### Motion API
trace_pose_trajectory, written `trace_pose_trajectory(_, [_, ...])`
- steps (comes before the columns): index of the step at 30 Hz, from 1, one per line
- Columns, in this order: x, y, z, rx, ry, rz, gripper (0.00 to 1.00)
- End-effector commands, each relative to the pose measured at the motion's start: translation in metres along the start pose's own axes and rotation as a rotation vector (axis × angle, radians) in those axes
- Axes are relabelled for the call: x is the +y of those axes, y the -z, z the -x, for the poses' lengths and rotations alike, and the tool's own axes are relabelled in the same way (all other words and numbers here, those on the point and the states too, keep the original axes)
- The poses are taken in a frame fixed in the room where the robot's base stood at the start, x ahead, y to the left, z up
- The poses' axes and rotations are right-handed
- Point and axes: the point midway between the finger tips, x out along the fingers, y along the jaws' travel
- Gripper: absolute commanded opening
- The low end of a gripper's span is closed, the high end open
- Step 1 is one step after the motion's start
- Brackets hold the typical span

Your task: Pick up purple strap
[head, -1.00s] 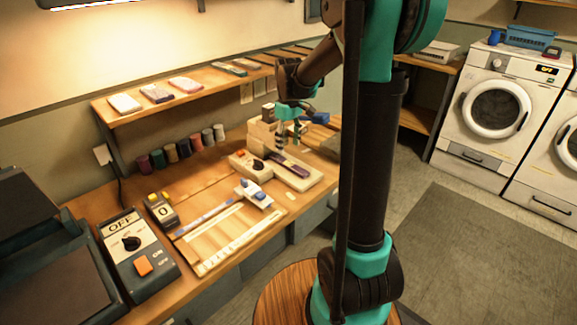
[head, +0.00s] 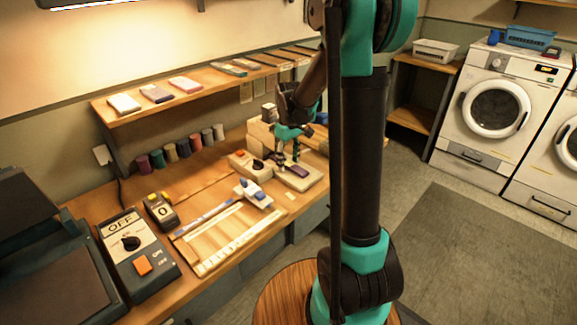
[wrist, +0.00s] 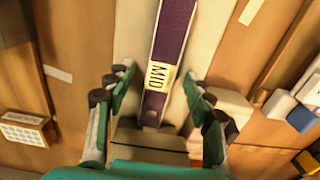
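In the head view the strap (head: 296,170) is on the pale board on the bench, partly hidden by my gripper. My gripper (wrist: 157,82) is open, with one finger on each side of the strap's labelled end. No finger is seen touching the strap. In the head view my gripper (head: 281,157) points down, low over the board.
A blue-and-white clamp piece (head: 253,193) and an OFF switch box (head: 137,252) lie nearer. Several thread spools (head: 184,148) stand along the wall under a shelf (head: 190,93).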

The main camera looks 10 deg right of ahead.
Motion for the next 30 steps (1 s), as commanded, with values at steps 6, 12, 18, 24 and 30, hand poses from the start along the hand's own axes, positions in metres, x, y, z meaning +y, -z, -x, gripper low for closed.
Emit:
trace_pose_trajectory(6, [0.000,0.000,0.000,0.000,0.000,0.000,0.23])
trace_pose_trajectory(12, [0.000,0.000,0.000,0.000,0.000,0.000,0.01])
trace_pose_trajectory(18, [0.000,0.000,0.001,0.000,0.000,0.000,0.01])
trace_pose_trajectory(24, [0.000,-0.005,0.005,0.000,0.000,0.000,0.01])
trace_pose_trajectory(30, [0.000,-0.023,0.019,0.000,0.000,-0.002,0.01])
